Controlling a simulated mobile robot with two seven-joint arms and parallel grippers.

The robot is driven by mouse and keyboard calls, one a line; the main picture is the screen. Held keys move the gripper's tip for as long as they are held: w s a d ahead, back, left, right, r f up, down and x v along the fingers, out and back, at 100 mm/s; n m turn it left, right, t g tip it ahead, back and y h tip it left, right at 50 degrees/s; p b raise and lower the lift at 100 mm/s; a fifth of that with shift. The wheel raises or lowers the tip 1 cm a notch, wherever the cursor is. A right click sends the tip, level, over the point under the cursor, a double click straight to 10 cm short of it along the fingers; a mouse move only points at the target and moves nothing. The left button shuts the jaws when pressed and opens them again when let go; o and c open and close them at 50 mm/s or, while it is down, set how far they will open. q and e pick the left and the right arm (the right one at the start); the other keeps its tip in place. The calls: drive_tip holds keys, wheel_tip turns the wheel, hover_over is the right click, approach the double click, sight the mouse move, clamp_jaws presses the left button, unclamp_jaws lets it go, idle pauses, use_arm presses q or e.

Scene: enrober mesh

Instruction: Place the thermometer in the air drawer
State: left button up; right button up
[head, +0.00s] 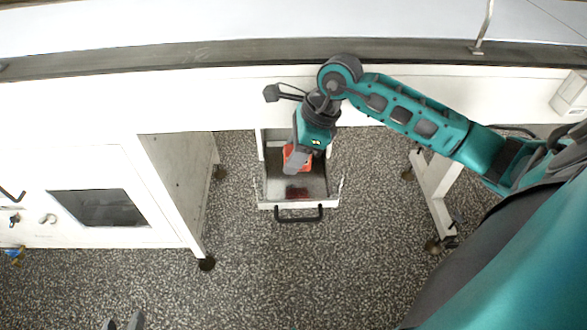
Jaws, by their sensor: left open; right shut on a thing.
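The open drawer (262,203) sticks out from under the worktop, with a dark inside and a black handle at its front. My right gripper (296,163) is above the drawer and points down into it. It is shut on a small red thing, which I take to be the thermometer (291,151); the gripper hides much of it. I cannot tell whether the thermometer touches the drawer floor. A dark red patch, perhaps its reflection, shows on the floor near the drawer front. My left gripper (123,324) is open and empty at the bottom edge, only its fingertips in view.
A white cabinet (165,185) with a dark window stands left of the drawer. A white wheeled leg frame (436,195) stands to the right. The worktop edge (200,55) runs above. The speckled floor in front of the drawer is clear.

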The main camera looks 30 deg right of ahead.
wheel_tip(320, 180, down, 4)
drive_tip(key=shift+f+b, duration=0.1)
drive_tip(key=shift+b, duration=0.2)
drive_tip(key=shift+f, duration=0.15)
drive_tip(key=o, duration=1)
